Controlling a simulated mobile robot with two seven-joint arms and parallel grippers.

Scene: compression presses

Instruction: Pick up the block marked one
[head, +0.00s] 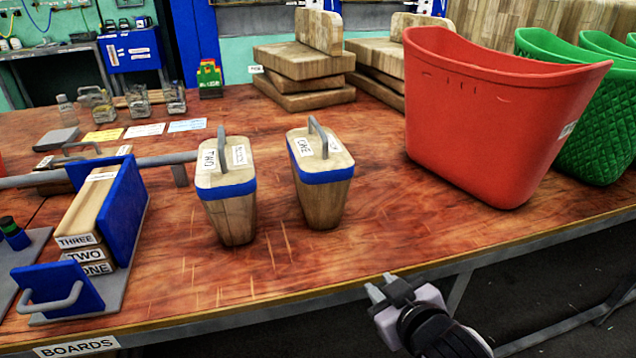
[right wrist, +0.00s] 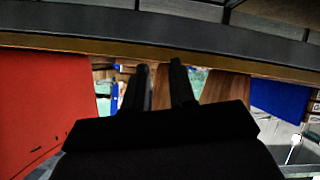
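The block marked ONE (head: 323,200) stands upright on the wooden table. It is a tapered wooden block with a blue band and a grey handle on top. The similar block marked TWO (head: 230,215) stands just left of it, apart. My right gripper (head: 381,285) is at the table's front edge, below and right of block ONE, not touching it. Its two fingers are apart and empty; they also show in the right wrist view (right wrist: 160,72). Wooden surfaces show beyond the fingers there, but I cannot tell which block they belong to. My left gripper is not in view.
A red bin (head: 480,125) stands right of the blocks, with green bins (head: 570,110) beyond. A press (head: 122,215) holding boards labelled ONE, TWO and THREE is at left. Wooden slabs (head: 305,62) are stacked behind. The table before the blocks is clear.

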